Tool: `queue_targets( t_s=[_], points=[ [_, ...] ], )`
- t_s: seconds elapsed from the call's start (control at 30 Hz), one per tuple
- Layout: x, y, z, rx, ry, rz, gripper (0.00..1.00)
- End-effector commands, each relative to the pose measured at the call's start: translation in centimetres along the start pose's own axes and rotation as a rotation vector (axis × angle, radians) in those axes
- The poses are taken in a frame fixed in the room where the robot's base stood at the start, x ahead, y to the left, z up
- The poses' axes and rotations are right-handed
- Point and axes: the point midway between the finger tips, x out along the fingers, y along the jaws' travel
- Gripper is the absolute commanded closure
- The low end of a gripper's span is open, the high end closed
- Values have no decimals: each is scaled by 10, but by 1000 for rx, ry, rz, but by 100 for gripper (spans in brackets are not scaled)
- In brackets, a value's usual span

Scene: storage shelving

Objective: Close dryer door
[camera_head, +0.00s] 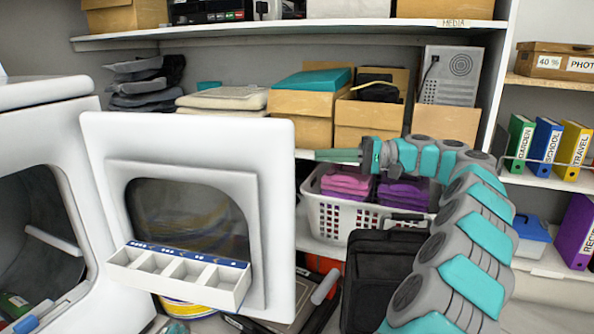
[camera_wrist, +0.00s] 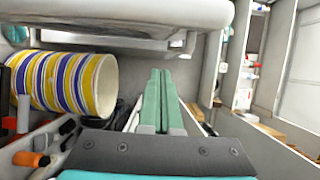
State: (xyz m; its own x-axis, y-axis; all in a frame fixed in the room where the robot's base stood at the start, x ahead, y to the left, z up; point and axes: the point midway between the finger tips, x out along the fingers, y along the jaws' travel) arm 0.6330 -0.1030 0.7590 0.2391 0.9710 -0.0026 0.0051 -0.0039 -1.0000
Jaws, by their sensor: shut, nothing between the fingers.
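The white dryer (camera_head: 45,160) stands at the left with its dark round opening uncovered. Its door (camera_head: 277,215) is swung wide open, showing a dark window to the camera. My gripper (camera_head: 320,155) is just right of the door's right edge in the head view, fingers pointing left. A gap shows between fingertips and door there; I cannot tell the depth between them. In the wrist view my gripper (camera_wrist: 161,73) has its green fingers together and empty. A white panel (camera_wrist: 120,14), apparently the door, spans the top of that view beyond the fingers.
A white compartment tray (camera_head: 185,278) overlaps the door's lower part. A striped bucket (camera_wrist: 65,82) lies at the left in the wrist view. A white laundry basket (camera_head: 345,222) and a black case (camera_head: 380,275) stand near my arm. Shelves with boxes (camera_head: 300,115) line the back.

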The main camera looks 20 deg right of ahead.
Motion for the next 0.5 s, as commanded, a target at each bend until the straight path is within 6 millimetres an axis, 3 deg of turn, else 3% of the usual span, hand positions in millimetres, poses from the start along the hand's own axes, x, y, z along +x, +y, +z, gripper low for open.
queue_targets(
  t_s=[0.27, 0.5],
  points=[
    [14, 5, 0, 4, 1, -4, 100],
    [62, 3, 1, 5, -2, -4, 100]
  ],
)
